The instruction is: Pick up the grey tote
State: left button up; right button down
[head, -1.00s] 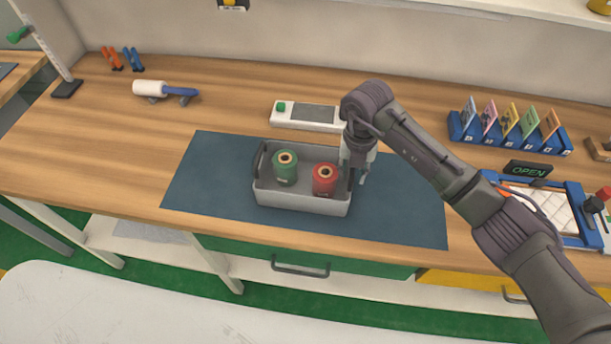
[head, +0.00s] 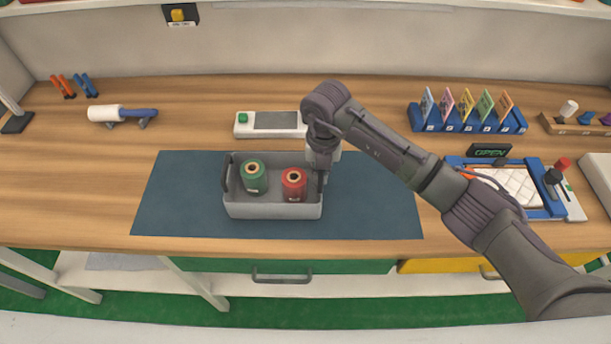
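The grey tote (head: 272,211) sits on a dark blue mat (head: 375,210) on the wooden bench. A green spool (head: 253,178) and a red spool (head: 293,185) stand inside it. The tote has a dark handle at its left end. My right gripper (head: 322,182) points down at the tote's right end, by that wall. Its fingers are small and partly merged with the dark handle there, so I cannot tell whether they grip it. My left gripper is not in view.
A white device with a grey screen (head: 275,121) lies behind the tote. A blue card rack (head: 467,120), an OPEN sign (head: 489,151) and a blue-framed board (head: 510,190) stand to the right. A white roller (head: 105,113) lies at the left. The mat's left part is clear.

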jog(key=shift+w+r+b, duration=0.1)
jog(key=shift+r+b, duration=0.45)
jog(key=shift+r, duration=0.8)
jog(key=s+d+r+b, duration=0.3)
jog(key=s+d+r, duration=0.3)
jog(key=d+r, duration=0.2)
jog(key=shift+s+d+r, duration=0.15)
jog(key=shift+s+d, duration=0.25)
jog(key=shift+d, duration=0.4)
jog(key=shift+w+a, duration=0.1)
